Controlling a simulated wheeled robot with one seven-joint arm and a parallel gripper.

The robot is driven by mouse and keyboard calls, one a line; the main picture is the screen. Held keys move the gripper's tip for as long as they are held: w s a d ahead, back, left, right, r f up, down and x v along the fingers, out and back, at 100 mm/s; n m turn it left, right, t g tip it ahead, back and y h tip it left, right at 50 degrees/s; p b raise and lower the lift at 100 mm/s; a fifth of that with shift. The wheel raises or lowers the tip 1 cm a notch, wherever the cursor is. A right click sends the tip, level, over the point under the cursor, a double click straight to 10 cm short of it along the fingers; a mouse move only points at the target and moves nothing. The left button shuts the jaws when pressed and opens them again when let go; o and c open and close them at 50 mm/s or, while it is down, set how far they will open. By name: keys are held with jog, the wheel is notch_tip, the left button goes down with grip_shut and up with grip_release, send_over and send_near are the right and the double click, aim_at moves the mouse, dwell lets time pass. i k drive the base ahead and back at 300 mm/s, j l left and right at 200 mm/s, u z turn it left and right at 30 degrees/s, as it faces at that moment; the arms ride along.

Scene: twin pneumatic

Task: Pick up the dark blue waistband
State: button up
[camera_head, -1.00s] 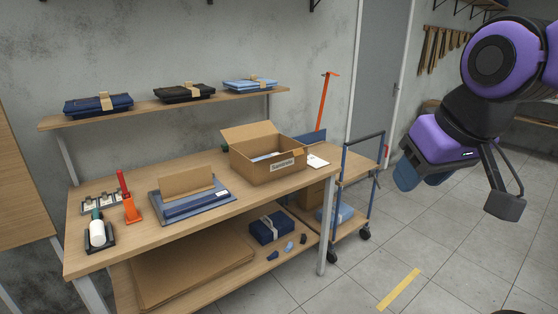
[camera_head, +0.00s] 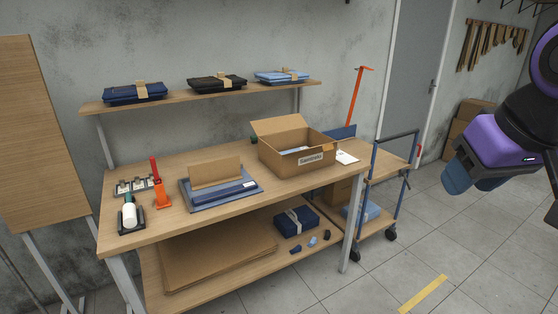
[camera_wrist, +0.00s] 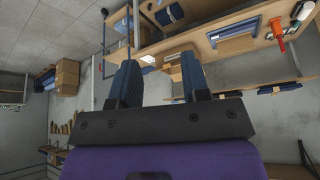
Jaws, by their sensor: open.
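My gripper (camera_head: 474,176) is at the right edge of the head view, in the air to the right of the bench and far from the strip. In the wrist view my gripper (camera_wrist: 159,82) has its two blue fingers spread apart with nothing between them.
An open cardboard box (camera_head: 296,156) stands on the bench's right side. An orange tool (camera_head: 161,192) and a white roll (camera_head: 129,216) stand at the left. Folded garments (camera_head: 217,82) lie on the shelf above. A cart (camera_head: 392,190) stands right of the bench.

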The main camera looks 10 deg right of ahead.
aim_at(208, 198)
jog(key=i+j+z, duration=0.15)
jog(key=i+j, duration=0.35)
jog(key=i+j+z, duration=0.1)
jog(key=i+j, duration=0.4)
jog(key=i+j+z, duration=0.15)
jog(key=i+j, duration=0.3)
jog(key=j, duration=0.25)
